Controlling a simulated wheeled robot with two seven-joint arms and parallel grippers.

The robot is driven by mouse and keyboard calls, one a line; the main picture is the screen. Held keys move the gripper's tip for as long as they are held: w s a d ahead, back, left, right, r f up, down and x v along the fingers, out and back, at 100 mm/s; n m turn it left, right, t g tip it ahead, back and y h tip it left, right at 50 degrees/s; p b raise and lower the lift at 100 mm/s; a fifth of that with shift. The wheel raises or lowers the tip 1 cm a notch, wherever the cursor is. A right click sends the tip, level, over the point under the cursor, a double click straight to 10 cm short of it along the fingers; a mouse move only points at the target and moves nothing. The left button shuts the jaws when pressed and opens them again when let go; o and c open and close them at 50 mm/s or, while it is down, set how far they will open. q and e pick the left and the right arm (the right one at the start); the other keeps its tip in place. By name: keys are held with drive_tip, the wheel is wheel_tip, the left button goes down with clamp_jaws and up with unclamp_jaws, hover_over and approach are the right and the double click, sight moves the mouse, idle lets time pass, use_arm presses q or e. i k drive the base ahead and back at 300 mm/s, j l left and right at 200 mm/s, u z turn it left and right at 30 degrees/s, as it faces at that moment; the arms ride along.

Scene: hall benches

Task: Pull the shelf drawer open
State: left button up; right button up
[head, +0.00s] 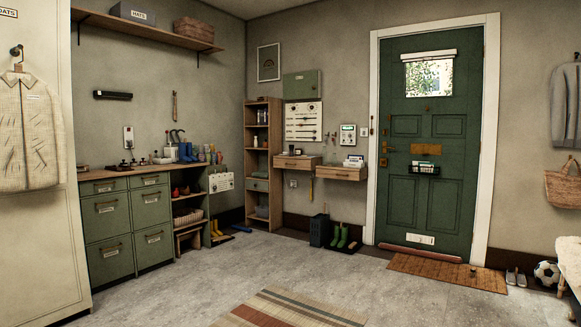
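Two small wooden wall shelves with drawer fronts hang on the far wall between the tall bookcase and the green door. The left one (298,162) and the right one (341,173) both look shut. The tall wooden bookcase (249,135) in the corner also holds a small green drawer (258,185) low down, which looks shut. I cannot tell which of these is the shelf drawer. Neither of my grippers is in view.
A bench with green drawers (104,228) stands along the left wall. Green boots (341,236) and a dark box (319,230) stand on the floor below the wall shelves. A striped rug (290,309) lies in front. The grey floor (210,285) in the middle is clear.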

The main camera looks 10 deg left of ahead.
sight(296, 163)
drive_tip(key=i+j+u, duration=0.1)
drive_tip(key=i+u, duration=0.35)
drive_tip(key=i, duration=4.05)
drive_tip(key=i+j+z, duration=0.1)
drive_tip(key=i, duration=0.45)
drive_tip(key=i+j, duration=0.15)
drive_tip(key=i, duration=0.4)
drive_tip(key=i+j+z, duration=0.15)
drive_tip(key=i, duration=0.4)
